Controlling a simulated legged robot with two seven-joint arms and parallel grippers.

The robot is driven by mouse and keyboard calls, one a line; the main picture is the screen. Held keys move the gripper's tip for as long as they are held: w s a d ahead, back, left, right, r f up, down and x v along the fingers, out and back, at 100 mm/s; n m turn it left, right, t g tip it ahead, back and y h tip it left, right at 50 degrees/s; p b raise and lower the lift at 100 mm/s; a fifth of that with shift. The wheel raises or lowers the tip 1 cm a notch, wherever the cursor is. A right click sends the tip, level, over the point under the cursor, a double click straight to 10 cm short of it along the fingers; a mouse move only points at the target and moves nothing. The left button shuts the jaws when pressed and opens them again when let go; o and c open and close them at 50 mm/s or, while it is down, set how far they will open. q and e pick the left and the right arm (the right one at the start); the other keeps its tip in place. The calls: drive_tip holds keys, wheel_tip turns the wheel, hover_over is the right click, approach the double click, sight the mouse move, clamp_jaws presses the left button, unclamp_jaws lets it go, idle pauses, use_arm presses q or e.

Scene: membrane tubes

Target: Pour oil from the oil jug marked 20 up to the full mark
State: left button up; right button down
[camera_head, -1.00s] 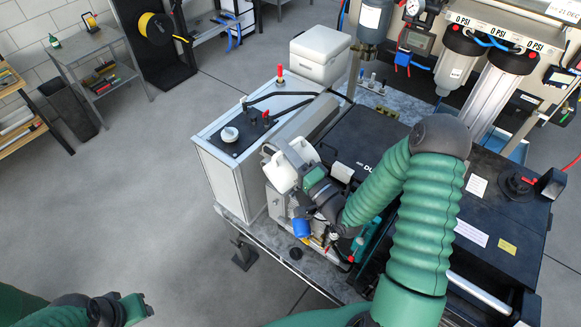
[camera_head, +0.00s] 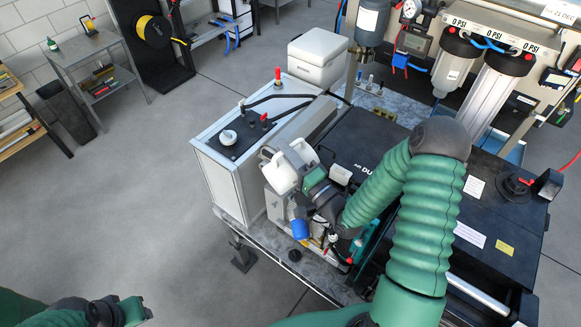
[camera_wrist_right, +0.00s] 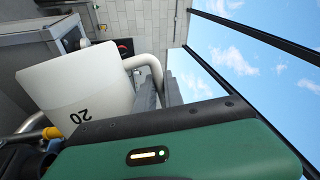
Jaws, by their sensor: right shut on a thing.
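The white oil jug (camera_head: 281,176) is in my right gripper (camera_head: 300,166), above the near side of the machine in the head view. In the right wrist view the jug (camera_wrist_right: 75,85) shows its dark mark 20, upside down in the picture. The jug's curved handle (camera_wrist_right: 155,72) is at the grey fingers (camera_wrist_right: 172,90), which are shut on it. The jug looks tilted in the head view. Its mouth, any oil stream and the full mark cannot be made out. My left gripper (camera_head: 132,311) is at the bottom left over the floor, away from everything; its jaws are unclear.
A black machine top (camera_head: 370,150) lies right of the jug. A grey box with a white knob (camera_head: 228,136) stands left of it. A blue cap (camera_head: 300,229) is just below the jug, and a black round cap (camera_head: 295,255) lies on the bench edge.

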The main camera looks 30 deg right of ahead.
sight(276, 160)
idle(0.5)
drive_tip(key=a+f+n+y+b, duration=0.1)
drive_tip(key=a+f+n+b, duration=0.1)
drive_tip(key=b, duration=0.1)
drive_tip(key=shift+s+a+f, duration=0.15)
drive_tip(key=shift+s, duration=0.05)
drive_tip(key=shift+a+f+n, duration=0.15)
drive_tip(key=shift+a+n, duration=0.1)
drive_tip(key=shift+n, duration=0.25)
drive_tip(key=shift+a+g, duration=0.15)
drive_tip(key=shift+g, duration=0.15)
drive_tip(key=s+a+f+n+g+y+b, duration=0.1)
drive_tip(key=a+f+n+b, duration=0.3)
drive_tip(key=f+n+b, duration=0.6)
drive_tip(key=shift+a+f+g+y+b, duration=0.35)
drive_tip(key=shift+f+g+y+b, duration=0.25)
drive_tip(key=shift+y+b, duration=0.3)
drive_tip(key=shift+s, duration=0.1)
